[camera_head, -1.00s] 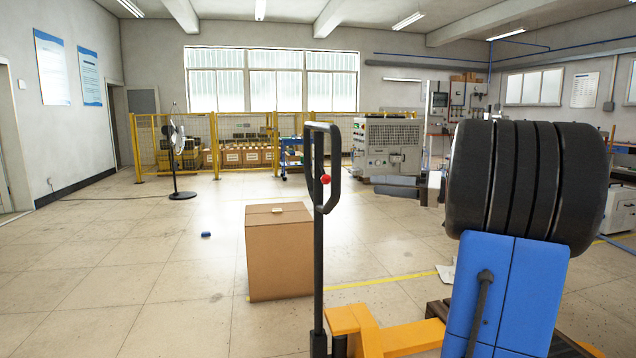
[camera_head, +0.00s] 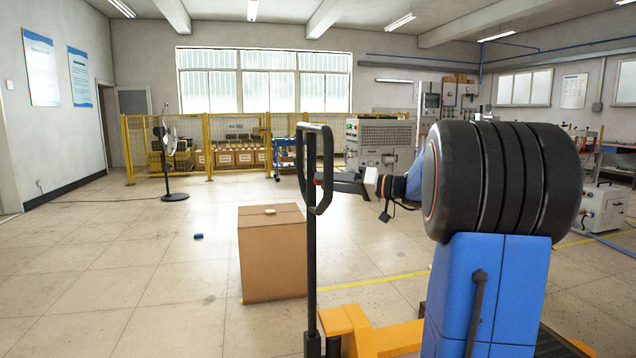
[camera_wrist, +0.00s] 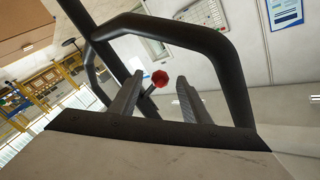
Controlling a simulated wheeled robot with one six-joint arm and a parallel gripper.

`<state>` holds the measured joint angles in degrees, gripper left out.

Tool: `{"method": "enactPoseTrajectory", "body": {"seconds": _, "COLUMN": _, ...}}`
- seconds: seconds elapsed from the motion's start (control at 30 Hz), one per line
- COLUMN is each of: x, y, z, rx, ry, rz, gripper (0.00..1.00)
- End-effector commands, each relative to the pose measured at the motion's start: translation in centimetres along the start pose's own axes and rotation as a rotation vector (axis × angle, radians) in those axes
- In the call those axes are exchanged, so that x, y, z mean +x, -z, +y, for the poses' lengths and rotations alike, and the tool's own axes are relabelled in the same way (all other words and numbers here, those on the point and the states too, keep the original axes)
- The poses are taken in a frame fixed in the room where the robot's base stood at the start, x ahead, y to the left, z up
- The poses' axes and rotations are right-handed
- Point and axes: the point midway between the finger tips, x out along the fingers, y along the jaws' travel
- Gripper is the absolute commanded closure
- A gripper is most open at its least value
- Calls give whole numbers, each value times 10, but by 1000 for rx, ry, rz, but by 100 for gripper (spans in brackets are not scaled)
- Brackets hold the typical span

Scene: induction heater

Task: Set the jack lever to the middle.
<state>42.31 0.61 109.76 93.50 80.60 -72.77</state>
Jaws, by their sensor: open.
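The pallet jack's black loop handle (camera_head: 329,150) stands upright on its post (camera_head: 311,270) in the head view. The jack lever, with a red knob (camera_wrist: 160,78), shows inside the loop in the wrist view, between my finger tips and slightly beyond them. In the head view only a bit of red (camera_head: 318,182) shows, the rest hidden. My gripper (camera_head: 328,179) is open at the right side of the loop. In the wrist view its two dark fingers (camera_wrist: 159,86) stand apart on either side of the knob. I cannot tell whether they touch it.
The handle's black bar (camera_wrist: 205,40) curves close around my fingers in the wrist view. A cardboard box (camera_head: 272,255) stands left of the post. The floor at the left is mostly clear.

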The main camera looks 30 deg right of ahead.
Motion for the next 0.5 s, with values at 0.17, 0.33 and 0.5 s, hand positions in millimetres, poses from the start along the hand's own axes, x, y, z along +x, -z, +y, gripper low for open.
{"method": "enactPoseTrajectory", "body": {"seconds": 0.17, "x": 22, "y": 0, "z": 0, "rx": 1, "ry": 2, "rz": 0, "gripper": 57}}
{"method": "enactPoseTrajectory", "body": {"seconds": 0.33, "x": 33, "y": 0, "z": 0, "rx": 1, "ry": 1, "rz": 0, "gripper": 57}}
{"method": "enactPoseTrajectory", "body": {"seconds": 0.5, "x": 35, "y": 0, "z": 0, "rx": 1, "ry": 0, "rz": 0, "gripper": 57}}
